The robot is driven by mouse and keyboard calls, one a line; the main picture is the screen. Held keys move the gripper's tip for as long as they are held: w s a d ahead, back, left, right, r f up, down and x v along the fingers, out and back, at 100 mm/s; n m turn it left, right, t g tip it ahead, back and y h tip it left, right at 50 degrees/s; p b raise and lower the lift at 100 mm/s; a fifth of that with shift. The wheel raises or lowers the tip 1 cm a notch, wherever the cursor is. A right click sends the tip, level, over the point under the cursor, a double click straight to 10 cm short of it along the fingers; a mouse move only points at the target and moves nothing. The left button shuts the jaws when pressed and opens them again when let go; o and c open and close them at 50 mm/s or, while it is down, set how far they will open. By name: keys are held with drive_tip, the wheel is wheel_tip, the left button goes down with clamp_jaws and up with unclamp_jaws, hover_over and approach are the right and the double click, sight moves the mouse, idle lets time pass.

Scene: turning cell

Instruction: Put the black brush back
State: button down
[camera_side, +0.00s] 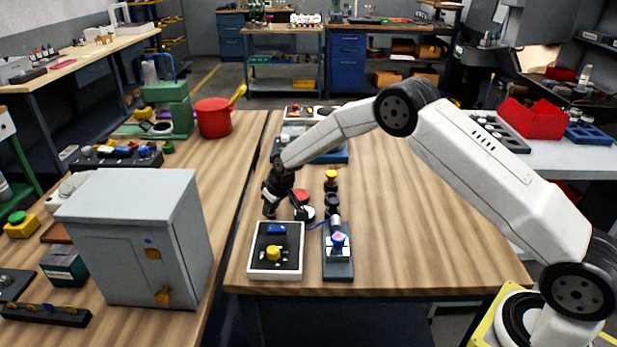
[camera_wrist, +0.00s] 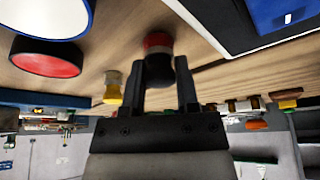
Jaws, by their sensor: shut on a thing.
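My gripper (camera_side: 270,207) is over the wooden table, just behind the white-framed panel, pointing down. In the wrist view my gripper (camera_wrist: 160,82) has its two fingers on either side of a short dark round piece with a red band and a paler end, which looks like the black brush (camera_wrist: 158,66). The gripper is shut on it. In the side view the piece is too small and dark to make out between the fingers. I cannot tell whether its far end touches the table.
The white-framed panel (camera_side: 275,274) carries a blue switch and a yellow knob (camera_side: 273,252). A dark fixture with a blue knob (camera_side: 339,240) stands right of it. A red-topped round piece (camera_side: 301,195) and a yellow-topped piece (camera_side: 331,175) stand close by. The table's right side is clear.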

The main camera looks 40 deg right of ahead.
drive_tip(key=shift+c, duration=1.8)
unclamp_jaws()
drive_tip(key=v, duration=1.2)
drive_tip(key=shift+r, duration=0.15)
drive_tip(key=s+m+g, duration=0.1)
drive_tip(key=s+g, duration=0.1)
drive_tip(key=s, duration=2.8)
drive_tip(key=shift+d+h, duration=0.3)
drive_tip(key=shift+d, duration=0.2)
